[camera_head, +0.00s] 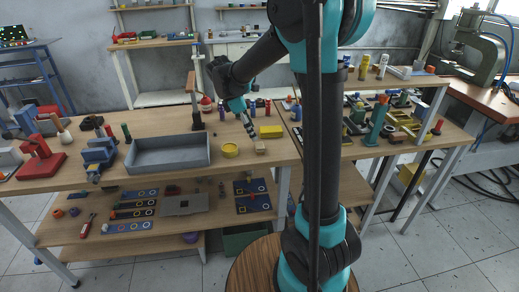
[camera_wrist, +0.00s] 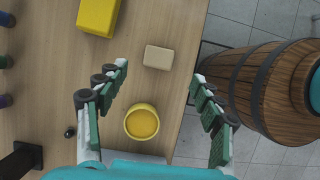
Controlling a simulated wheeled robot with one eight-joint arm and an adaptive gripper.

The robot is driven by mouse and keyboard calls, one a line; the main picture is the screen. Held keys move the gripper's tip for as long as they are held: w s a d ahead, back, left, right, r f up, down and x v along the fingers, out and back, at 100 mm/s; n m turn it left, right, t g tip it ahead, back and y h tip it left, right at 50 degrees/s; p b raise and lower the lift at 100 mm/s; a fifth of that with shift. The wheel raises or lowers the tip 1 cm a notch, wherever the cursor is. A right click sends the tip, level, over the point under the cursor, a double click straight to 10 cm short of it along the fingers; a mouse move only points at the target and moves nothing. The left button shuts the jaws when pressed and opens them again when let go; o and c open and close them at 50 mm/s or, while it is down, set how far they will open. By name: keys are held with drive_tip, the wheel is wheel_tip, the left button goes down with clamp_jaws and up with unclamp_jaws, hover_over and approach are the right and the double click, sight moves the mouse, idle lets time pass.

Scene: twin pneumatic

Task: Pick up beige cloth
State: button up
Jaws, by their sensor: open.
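The beige cloth (camera_wrist: 158,57) shows as a small beige, block-like piece on the wooden tabletop, close to the table's edge. It lies ahead of my gripper (camera_wrist: 160,78), roughly between the lines of the two fingers. In the head view the beige cloth (camera_head: 260,148) is at the right front corner of the left table. My gripper (camera_head: 249,128) is above the table near it. The fingers are spread apart with nothing held between them. How high the gripper is above the cloth is hard to tell.
A yellow bowl-like round piece (camera_wrist: 142,122) lies near the cloth, between the fingers in the picture. A yellow block (camera_wrist: 98,15) lies on the cloth's other side. A grey tray (camera_head: 167,155) stands to the left. The table edge drops to the tiled floor (camera_wrist: 215,38) beside the cloth.

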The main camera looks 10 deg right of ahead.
sight(259, 145)
drive_tip(key=shift+a+x, duration=0.1)
drive_tip(key=shift+x, duration=1.9)
drive_tip(key=shift+a+x, duration=0.15)
drive_tip(key=shift+x, duration=1.8)
drive_tip(key=shift+f, duration=0.1)
drive_tip(key=shift+c, duration=0.3)
drive_tip(key=c, duration=1.3)
